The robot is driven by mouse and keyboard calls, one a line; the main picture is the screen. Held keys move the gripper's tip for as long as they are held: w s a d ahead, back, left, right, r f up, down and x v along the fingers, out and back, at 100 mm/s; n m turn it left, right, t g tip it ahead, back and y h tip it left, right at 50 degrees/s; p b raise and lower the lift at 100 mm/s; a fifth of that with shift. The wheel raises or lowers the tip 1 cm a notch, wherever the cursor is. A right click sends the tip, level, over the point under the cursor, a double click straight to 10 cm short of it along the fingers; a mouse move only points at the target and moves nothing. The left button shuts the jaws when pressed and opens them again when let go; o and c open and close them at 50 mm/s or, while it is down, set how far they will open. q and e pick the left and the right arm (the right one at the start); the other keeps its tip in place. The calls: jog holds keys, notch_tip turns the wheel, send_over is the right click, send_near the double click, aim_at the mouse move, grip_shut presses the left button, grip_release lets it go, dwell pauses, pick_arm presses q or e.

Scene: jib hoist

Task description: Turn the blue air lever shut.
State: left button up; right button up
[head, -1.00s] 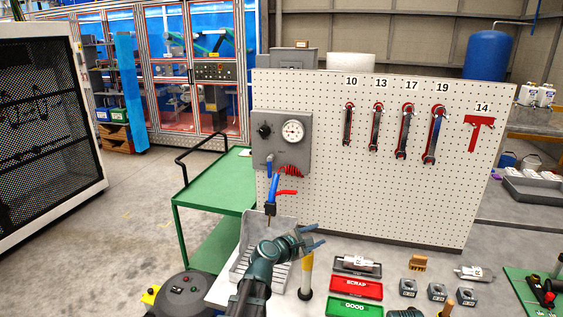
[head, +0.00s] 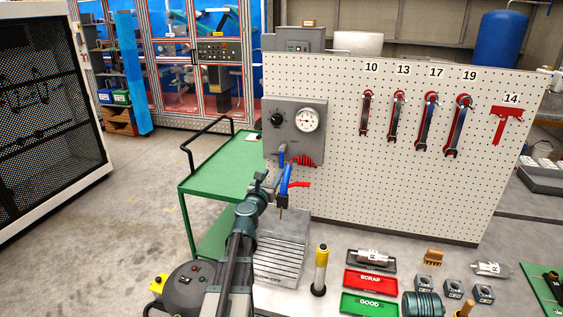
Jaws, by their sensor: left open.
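The blue air lever (head: 282,153) is a small upright blue handle just below the grey panel box, at the pegboard's left edge. A blue tool with a red lever (head: 286,181) hangs just below it. My left gripper (head: 267,180) is open, below and slightly left of the blue air lever, beside the hanging tool. I see nothing held in it. I cannot tell whether it touches the tool. My right gripper is out of view.
The grey panel box (head: 295,128) carries a gauge and a black knob; a red coiled hose (head: 304,161) hangs beneath. A green cart (head: 222,172) stands left. A grey ribbed tray (head: 281,262) and a yellow-topped post (head: 320,268) stand below. Wrenches hang right on the pegboard (head: 350,180).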

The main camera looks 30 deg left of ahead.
aim_at(281, 161)
pick_arm(q)
jog(key=x, duration=1.1)
jog(key=shift+d, duration=0.1)
jog(key=shift+c, duration=0.3)
grip_shut()
dwell(0.6)
